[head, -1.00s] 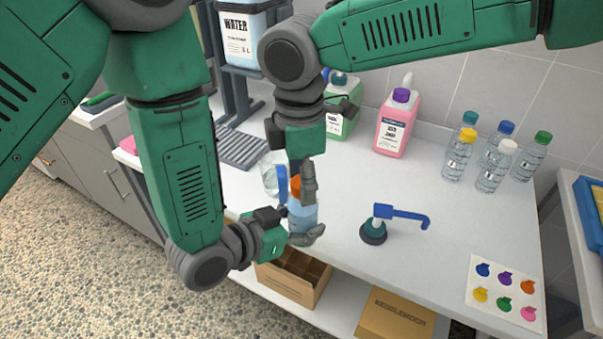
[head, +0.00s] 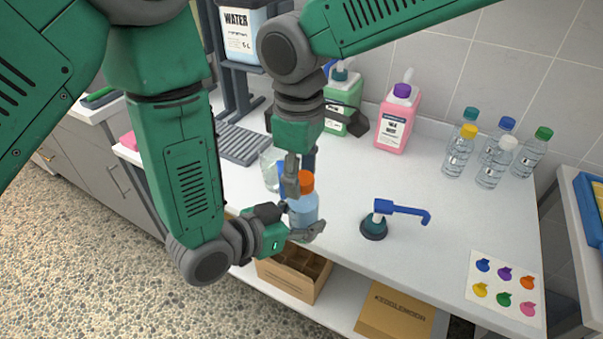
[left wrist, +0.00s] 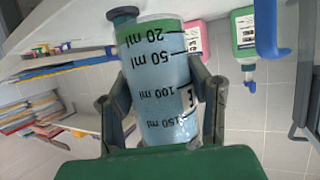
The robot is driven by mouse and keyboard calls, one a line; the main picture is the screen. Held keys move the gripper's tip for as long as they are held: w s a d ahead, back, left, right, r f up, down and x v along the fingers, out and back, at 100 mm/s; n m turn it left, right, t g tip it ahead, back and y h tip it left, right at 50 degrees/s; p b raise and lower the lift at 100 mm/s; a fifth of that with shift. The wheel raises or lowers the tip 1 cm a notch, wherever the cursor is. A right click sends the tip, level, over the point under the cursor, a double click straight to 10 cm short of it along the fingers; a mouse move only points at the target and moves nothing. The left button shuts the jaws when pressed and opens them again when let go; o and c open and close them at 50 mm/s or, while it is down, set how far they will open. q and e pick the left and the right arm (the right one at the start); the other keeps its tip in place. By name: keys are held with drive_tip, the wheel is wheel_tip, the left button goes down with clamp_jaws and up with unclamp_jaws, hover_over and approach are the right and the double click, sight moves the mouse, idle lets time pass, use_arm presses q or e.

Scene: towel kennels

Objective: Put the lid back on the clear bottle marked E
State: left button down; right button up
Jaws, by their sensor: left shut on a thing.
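A clear bottle of light blue liquid (head: 303,212) stands upright at the table's front edge, with an orange lid (head: 307,181) at its top. My left gripper (head: 305,235) is shut around this bottle from below left. The left wrist view shows the bottle (left wrist: 160,85) between the fingers, with ml marks and part of a letter that looks like E at its right side. My right gripper (head: 293,178) points down from above, its finger beside the orange lid on the left. Whether it grips the lid is hidden.
Several small clear bottles (head: 489,165) stand at the back right. Pink (head: 393,130) and green (head: 342,119) jugs stand behind. A clear glass (head: 268,168) is close left. The table's right middle is clear.

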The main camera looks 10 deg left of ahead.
drive_tip(key=shift+d+r, duration=0.1)
drive_tip(key=shift+d, duration=0.05)
drive_tip(key=shift+s+r, duration=0.1)
drive_tip(key=shift+r, duration=2.1)
drive_tip(key=shift+c, duration=0.3)
wheel_tip(320, 180, up, 2)
drive_tip(key=shift+r+n, duration=0.2)
drive_tip(key=shift+n, duration=1)
drive_tip(key=shift+r+n, duration=0.5)
